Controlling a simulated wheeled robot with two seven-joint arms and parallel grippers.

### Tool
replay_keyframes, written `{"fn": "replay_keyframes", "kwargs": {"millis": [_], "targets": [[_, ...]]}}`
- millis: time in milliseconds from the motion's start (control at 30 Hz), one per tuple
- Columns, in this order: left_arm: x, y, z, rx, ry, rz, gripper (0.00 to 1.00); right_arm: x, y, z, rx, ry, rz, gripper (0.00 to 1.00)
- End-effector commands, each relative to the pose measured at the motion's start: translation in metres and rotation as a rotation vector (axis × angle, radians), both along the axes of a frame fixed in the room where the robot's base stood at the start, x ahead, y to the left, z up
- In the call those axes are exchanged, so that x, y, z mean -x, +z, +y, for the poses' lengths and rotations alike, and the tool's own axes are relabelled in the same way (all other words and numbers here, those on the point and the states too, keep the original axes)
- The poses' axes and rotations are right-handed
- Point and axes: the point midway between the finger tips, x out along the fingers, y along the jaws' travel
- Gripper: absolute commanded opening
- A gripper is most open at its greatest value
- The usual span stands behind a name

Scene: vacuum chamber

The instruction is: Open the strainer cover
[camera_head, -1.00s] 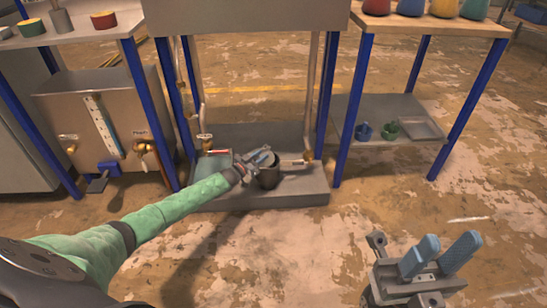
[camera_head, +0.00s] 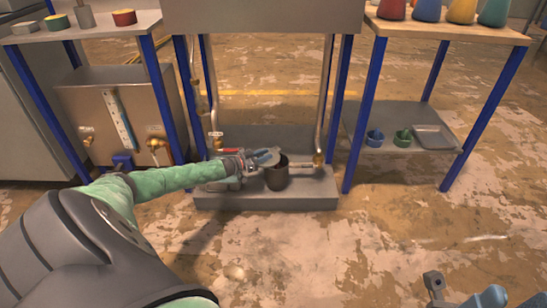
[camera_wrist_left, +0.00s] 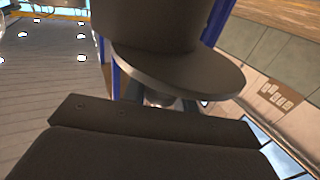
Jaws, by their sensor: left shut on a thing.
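The strainer (camera_head: 277,180) is a dark upright cylinder on the low grey platform. Its dark opening shows at the top right. The strainer cover (camera_head: 268,157) is a grey disc at the upper left of the cylinder, tilted. My left gripper (camera_head: 256,161) reaches in from the left and is shut on the cover. The wrist view shows the disc (camera_wrist_left: 190,76) close in front of the gripper, with a dark cylinder (camera_wrist_left: 150,22) beyond it; the fingertips are mostly hidden.
The grey platform (camera_head: 290,202) carries pipes and a valve with a red handle (camera_head: 226,151). Blue table legs stand on both sides. A lower shelf (camera_head: 372,148) on the right holds small cups and a tray. The floor in front is clear.

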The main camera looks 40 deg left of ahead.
Motion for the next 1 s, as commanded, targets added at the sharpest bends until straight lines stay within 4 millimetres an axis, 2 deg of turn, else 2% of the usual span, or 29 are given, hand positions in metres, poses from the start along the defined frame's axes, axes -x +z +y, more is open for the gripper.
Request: {"fn": "replay_keyframes", "kwargs": {"millis": [367,400,500,833,1000], "targets": [[0.002,-0.001,0.002,0.001,0.0,0.001,0.0,0.0,0.001,0.0,0.0,0.0,-0.004,0.36],[0.002,-0.001,0.002,0.001,0.0,0.001,0.32,0.0,0.001,0.0,0.0,0.0,-0.004,0.36],[0.002,-0.001,0.002,0.0,0.0,0.001,0.51,0.0,0.001,0.0,0.001,0.0,-0.004,0.36],[0.003,0.0,0.002,0.0,0.0,0.001,0.51,0.0,0.001,0.0,0.0,0.001,-0.001,0.36],[0.016,0.001,0.008,0.0,-0.001,0.002,0.51,0.0,0.006,-0.001,-0.004,0.003,0.002,0.36]]}}
